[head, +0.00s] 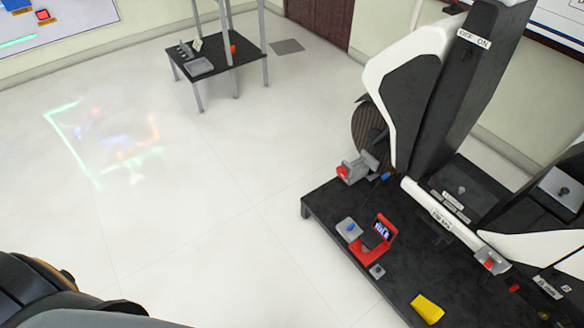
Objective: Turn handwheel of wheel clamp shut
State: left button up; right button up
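A dark ribbed wheel (368,128) shows at the back left of the black rig platform, partly hidden by a white and black body panel. A grey clamp (361,163) stands at the foot of this wheel. A small red round part (343,172) sits on the clamp's left end and looks like its handwheel. A small blue part (386,177) is at its right. I cannot tell from here how far the clamp is closed. Neither gripper is in view; only dark rounded parts of mine show at the bottom left, well away from the clamp.
The black platform (325,209) has a raised edge-height above the floor. On it are a red device with a screen (380,233), a yellow block (427,308) and a white cylinder (440,216). A small black table (228,58) stands at the back. The floor left of the platform is clear.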

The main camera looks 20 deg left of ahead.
aim_at(342, 173)
jog(key=u, duration=0.15)
jog(key=i+j+z, duration=0.1)
jog(key=z, duration=0.65)
jog(key=i+j+z, duration=0.2)
jog(key=j+z, duration=0.15)
jog(key=j, duration=0.25)
jog(key=i+j+z, duration=0.15)
jog(key=j+z, duration=0.2)
jog(key=j, duration=0.3)
jog(key=j+z, duration=0.35)
jog(key=j, duration=0.3)
